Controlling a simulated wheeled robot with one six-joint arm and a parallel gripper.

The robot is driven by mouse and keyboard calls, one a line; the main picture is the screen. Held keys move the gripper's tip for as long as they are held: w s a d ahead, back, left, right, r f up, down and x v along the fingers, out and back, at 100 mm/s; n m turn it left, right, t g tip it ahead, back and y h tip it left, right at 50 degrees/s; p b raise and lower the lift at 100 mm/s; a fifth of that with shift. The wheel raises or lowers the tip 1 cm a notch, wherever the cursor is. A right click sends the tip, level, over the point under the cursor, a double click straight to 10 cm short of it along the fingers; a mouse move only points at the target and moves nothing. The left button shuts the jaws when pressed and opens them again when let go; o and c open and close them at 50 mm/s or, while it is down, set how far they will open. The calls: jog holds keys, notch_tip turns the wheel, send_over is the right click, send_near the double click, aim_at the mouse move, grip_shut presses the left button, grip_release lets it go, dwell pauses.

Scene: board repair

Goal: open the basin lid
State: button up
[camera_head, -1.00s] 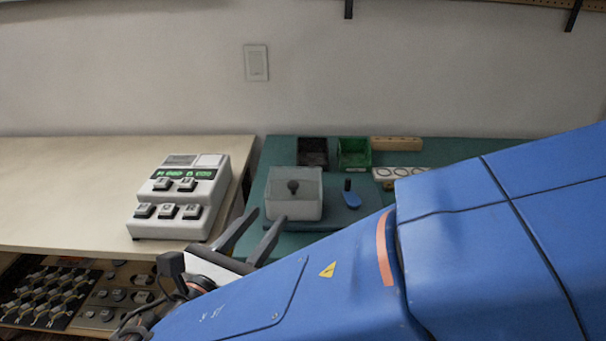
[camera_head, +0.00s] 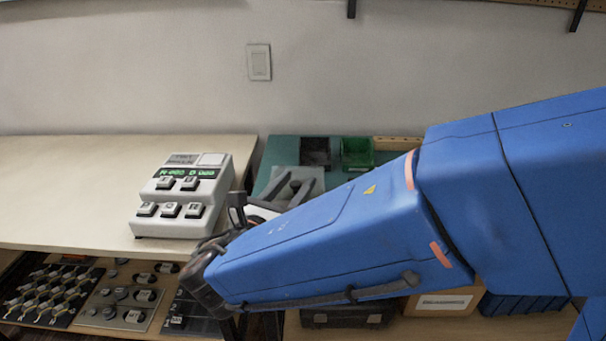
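The basin is a pale box under a greyish lid (camera_head: 310,171) on the green mat (camera_head: 285,147). Only the back part of the lid shows; its dark knob and the basin's front are hidden behind my gripper and arm. My gripper (camera_head: 289,182) is in front of the lid in the picture, its two dark fingers pointing up and apart, so it is open. I cannot tell whether a finger touches the knob.
A white device with keys and a green display (camera_head: 186,195) stands on the pale table (camera_head: 90,190) to the left. A black bin (camera_head: 315,152), a green bin (camera_head: 357,153) and a wooden block (camera_head: 398,143) stand behind the basin.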

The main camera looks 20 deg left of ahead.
aim_at(303, 183)
jog(key=shift+w+d, duration=0.15)
jog(key=shift+w, duration=0.9)
jog(key=shift+w+d, duration=0.15)
jog(key=shift+w, duration=0.9)
jog(key=shift+c, duration=0.5)
grip_shut()
